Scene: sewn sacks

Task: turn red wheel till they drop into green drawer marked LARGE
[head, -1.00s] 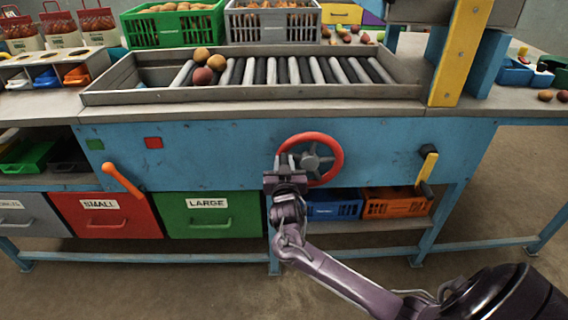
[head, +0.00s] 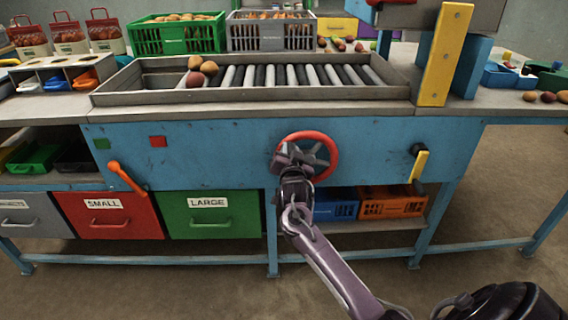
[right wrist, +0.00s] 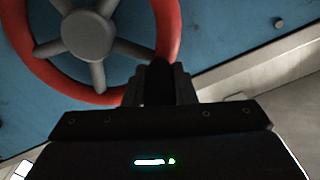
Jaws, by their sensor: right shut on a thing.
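The red wheel (head: 332,143) is on the front of the blue bench. My right gripper (head: 287,154) is shut on the left side of its rim. In the right wrist view the wheel (right wrist: 168,28) has a grey hub and spokes, and my dark gripper fingers (right wrist: 160,85) meet its rim. Three round potatoes, two brown (head: 209,68) and one reddish (head: 194,79), rest together at the left of the roller tray (head: 250,97). The green drawer marked LARGE (head: 213,218) is shut below the bench, left of the wheel. My left gripper is not in view.
A red drawer marked SMALL (head: 107,219) stands left of the green one. An orange lever (head: 127,178) is above them, and a yellow-handled crank (head: 419,165) is right of the wheel. Blue (head: 336,209) and orange crates (head: 392,207) sit on the lower shelf.

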